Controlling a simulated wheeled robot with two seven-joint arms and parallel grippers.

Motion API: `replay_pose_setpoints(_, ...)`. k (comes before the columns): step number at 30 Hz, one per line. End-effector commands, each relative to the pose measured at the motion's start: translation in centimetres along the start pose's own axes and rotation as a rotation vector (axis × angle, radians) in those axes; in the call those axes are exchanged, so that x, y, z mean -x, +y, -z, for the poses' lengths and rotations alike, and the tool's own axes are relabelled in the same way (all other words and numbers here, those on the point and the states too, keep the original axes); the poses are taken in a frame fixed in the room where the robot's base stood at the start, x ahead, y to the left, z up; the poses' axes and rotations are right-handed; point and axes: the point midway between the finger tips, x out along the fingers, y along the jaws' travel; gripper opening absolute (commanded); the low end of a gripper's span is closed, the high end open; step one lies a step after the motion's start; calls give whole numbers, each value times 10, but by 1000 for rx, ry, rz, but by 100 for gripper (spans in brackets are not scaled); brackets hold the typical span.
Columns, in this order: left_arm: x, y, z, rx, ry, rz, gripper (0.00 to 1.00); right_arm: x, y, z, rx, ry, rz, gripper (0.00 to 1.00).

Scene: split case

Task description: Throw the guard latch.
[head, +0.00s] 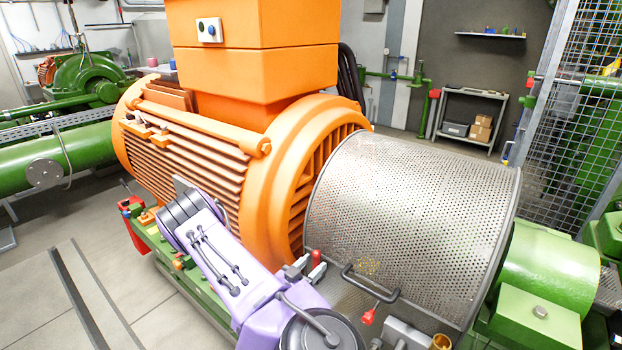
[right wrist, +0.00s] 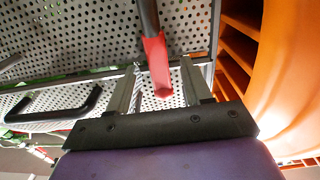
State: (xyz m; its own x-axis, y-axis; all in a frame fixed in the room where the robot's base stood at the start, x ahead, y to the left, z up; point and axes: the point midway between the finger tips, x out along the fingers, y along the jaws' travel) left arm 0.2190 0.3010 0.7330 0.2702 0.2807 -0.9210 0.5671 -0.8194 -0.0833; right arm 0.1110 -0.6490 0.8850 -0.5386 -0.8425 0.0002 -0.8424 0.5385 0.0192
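The guard is a perforated metal cover (head: 415,220) beside the orange motor, with a black handle (head: 370,284) low on its front. A red-gripped latch lever (head: 317,257) stands at the guard's lower left edge. In the right wrist view the red lever (right wrist: 157,65) hangs on a dark shaft between the fingers, with gaps showing on both sides. My right gripper (head: 306,268) is at this lever; its fingers (right wrist: 160,88) are apart and not closed on it. Another red-tipped part (head: 368,318) sits below the black handle. My left gripper is not in view.
The orange motor (head: 220,150) stands close to the left of the right gripper. The black handle (right wrist: 60,105) is near the fingers in the right wrist view. A green bearing housing (head: 545,265) is at the right, and a mesh fence (head: 570,130) stands behind it.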

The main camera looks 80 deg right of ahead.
Motion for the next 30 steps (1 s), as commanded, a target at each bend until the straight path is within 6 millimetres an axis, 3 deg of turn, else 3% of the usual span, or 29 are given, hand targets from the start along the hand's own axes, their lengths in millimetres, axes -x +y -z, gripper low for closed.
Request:
replay_pose_setpoints(8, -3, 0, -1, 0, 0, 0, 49, 7, -2, -2, -3, -2, 4, 49)
replay_pose_setpoints(21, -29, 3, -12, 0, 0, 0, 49, 96, -1, -2, -3, -1, 2, 49)
replay_pose_setpoints(30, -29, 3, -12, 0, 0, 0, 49, 106, 0, 0, -1, 0, 0, 49)
